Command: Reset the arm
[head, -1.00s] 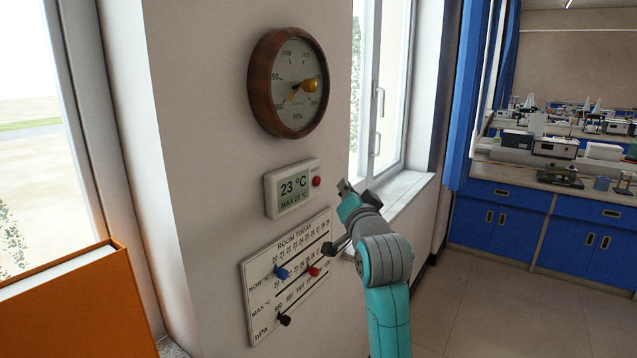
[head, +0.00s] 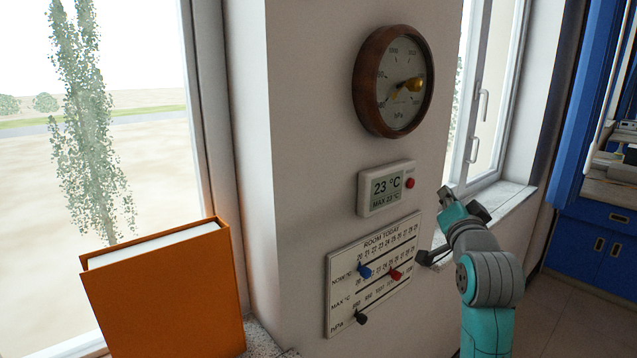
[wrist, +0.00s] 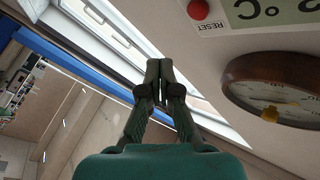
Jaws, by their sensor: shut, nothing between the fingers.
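My gripper (head: 446,194) is shut and empty, at the end of my teal and grey arm. It is in front of the wall's right part, right of the thermometer display and above the slider board. In the wrist view my gripper (wrist: 159,66) points up the picture, fingertips together, and nothing is between them. It appears apart from the wall and everything on it.
A white display (head: 386,188) reads 23 °C and has a red button (head: 410,183). A round wooden barometer (head: 394,82) hangs above. A slider board (head: 372,275) hangs below. An orange book (head: 165,290) stands at the left window. Blue cabinets (head: 592,240) are at right.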

